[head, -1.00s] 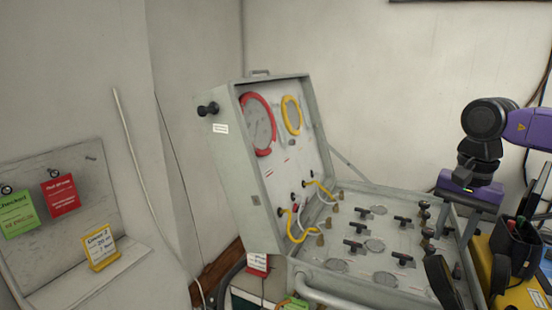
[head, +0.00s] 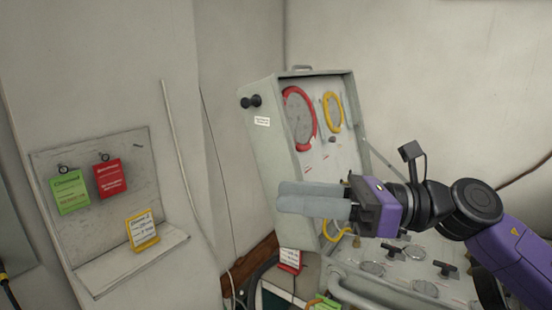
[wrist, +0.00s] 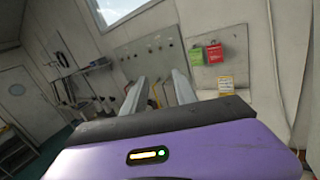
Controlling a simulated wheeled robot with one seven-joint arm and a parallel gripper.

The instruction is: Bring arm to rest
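My gripper (head: 282,197) is in front of the open air panel case (head: 270,140) in the head view, its two grey fingers pointing left. In the wrist view my gripper (wrist: 160,82) shows its fingers apart with nothing between them. It is open and empty. The purple arm comes in from the right and covers part of the case's lower panel.
A grey board (head: 132,165) on the left wall holds a green tag (head: 69,193) and a red tag (head: 110,178). A yellow-framed card (head: 142,231) stands on its ledge. Another red tag (head: 290,260) hangs below the case. Open air lies left of my fingers.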

